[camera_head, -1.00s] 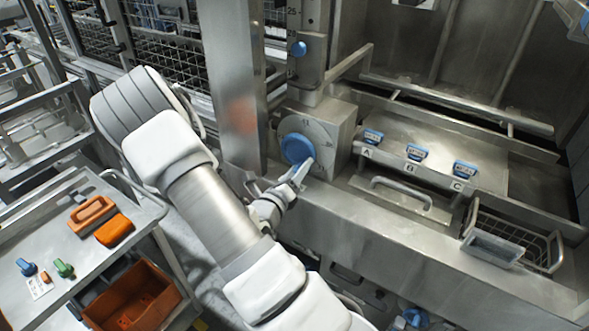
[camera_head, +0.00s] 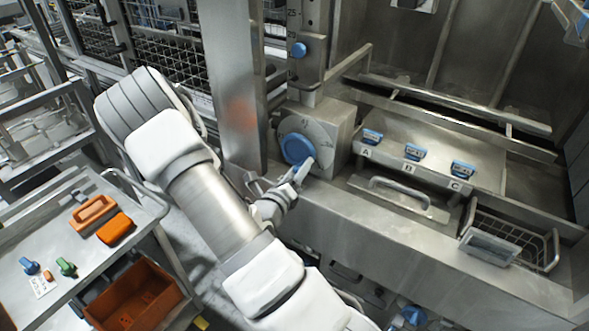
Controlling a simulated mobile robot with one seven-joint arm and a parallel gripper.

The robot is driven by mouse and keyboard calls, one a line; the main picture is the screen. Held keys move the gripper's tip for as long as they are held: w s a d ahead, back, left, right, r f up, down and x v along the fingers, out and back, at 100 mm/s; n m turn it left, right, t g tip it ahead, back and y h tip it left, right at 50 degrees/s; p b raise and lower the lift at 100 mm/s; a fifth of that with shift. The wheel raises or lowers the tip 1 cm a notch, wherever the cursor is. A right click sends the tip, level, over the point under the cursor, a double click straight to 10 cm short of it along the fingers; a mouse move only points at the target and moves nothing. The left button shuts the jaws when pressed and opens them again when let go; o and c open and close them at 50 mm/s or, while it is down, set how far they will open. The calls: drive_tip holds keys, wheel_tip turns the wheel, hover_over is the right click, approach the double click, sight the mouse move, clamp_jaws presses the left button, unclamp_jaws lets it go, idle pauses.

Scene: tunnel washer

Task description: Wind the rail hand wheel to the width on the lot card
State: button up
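The rail hand wheel (camera_head: 297,149) is a blue disc on a grey dial plate (camera_head: 322,130) on a steel housing. A steel column with a scale (camera_head: 293,20) and a small blue knob (camera_head: 299,49) stands above the wheel. A small white card (camera_head: 42,285) lies on the cart at the left; its writing is unreadable.
The cart (camera_head: 75,240) at the left holds orange blocks (camera_head: 115,229), blue and green knobs (camera_head: 66,267) and an orange bin (camera_head: 133,298). Blue-labelled pieces (camera_head: 415,152) marked A, B and C sit right of the wheel. A wire basket (camera_head: 505,240) hangs at the right.

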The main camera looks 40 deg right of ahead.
drive_tip(key=s+d, duration=0.1)
drive_tip(key=s+d+r+m+g+h, duration=0.1)
drive_tip(key=s, duration=0.1)
drive_tip(key=s+d+r+g, duration=0.1)
drive_tip(key=s, duration=0.1)
drive_tip(key=shift+m+h, duration=0.3)
drive_tip(key=shift+o, duration=0.4)
drive_tip(key=shift+s+a+p, duration=0.2)
drive_tip(key=shift+s+p, duration=0.1)
drive_tip(key=v, duration=0.3)
drive_tip(key=shift+a, duration=0.15)
drive_tip(key=shift+c, duration=0.4)
drive_tip(key=shift+a, duration=0.5)
